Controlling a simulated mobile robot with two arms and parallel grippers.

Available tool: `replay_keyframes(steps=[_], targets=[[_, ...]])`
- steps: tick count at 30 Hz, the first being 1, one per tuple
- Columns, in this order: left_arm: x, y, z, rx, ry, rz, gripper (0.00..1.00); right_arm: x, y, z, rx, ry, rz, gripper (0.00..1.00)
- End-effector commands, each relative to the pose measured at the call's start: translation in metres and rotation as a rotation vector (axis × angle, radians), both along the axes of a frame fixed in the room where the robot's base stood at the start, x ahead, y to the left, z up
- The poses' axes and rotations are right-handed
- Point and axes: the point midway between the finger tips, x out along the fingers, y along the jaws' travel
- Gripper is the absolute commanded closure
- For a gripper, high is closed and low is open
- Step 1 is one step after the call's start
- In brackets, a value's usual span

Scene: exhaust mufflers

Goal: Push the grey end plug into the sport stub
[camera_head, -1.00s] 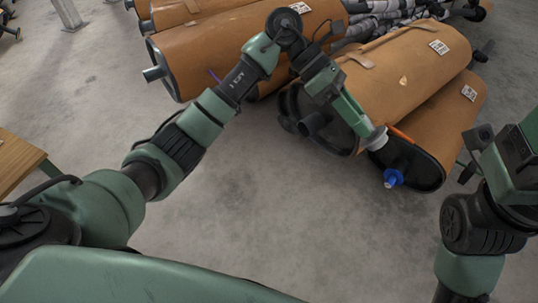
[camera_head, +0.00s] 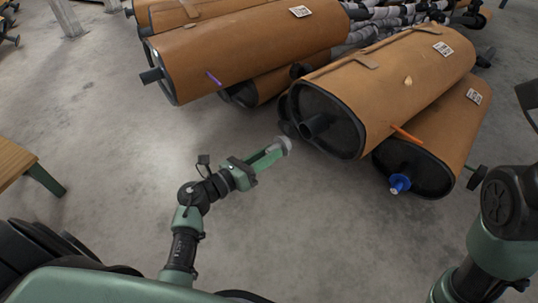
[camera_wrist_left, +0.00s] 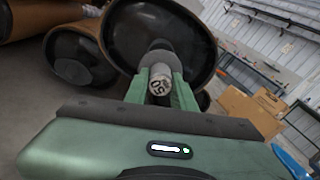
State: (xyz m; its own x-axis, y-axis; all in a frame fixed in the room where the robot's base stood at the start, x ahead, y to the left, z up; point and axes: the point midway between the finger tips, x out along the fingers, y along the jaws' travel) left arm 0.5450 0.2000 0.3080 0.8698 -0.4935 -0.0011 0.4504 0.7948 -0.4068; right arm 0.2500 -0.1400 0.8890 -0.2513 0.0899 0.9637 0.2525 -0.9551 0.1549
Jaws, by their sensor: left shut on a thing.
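My left gripper (camera_head: 270,156) is shut on the grey end plug (camera_head: 284,145). It holds the plug in the air, left of the front mufflers and apart from them. In the left wrist view, the plug (camera_wrist_left: 159,80) sits between the two green fingers, its marked face towards the camera. A dark stub (camera_head: 315,126) sticks out of the end of the upper right muffler (camera_head: 390,85). That muffler's end also fills the top of the left wrist view (camera_wrist_left: 190,25). I cannot tell whether this is the sport stub. The right gripper is not in view.
A lower muffler (camera_head: 455,130) has a blue plug (camera_head: 400,183) at its end. More tan mufflers (camera_head: 240,50) lie on the left, one with a stub (camera_head: 150,76). A wooden table (camera_head: 14,165) stands at the left edge. The floor between is clear.

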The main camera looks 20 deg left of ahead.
Motion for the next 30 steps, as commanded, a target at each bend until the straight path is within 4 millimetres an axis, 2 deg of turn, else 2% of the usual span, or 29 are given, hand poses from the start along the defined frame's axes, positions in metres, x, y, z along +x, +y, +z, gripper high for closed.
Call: replay_keyframes(steps=[12,30], targets=[[-0.001,0.000,0.001,0.000,0.000,-0.004,1.00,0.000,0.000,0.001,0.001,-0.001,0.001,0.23],[0.043,-0.025,0.001,0.000,-0.001,-0.004,1.00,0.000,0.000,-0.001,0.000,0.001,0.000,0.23]])
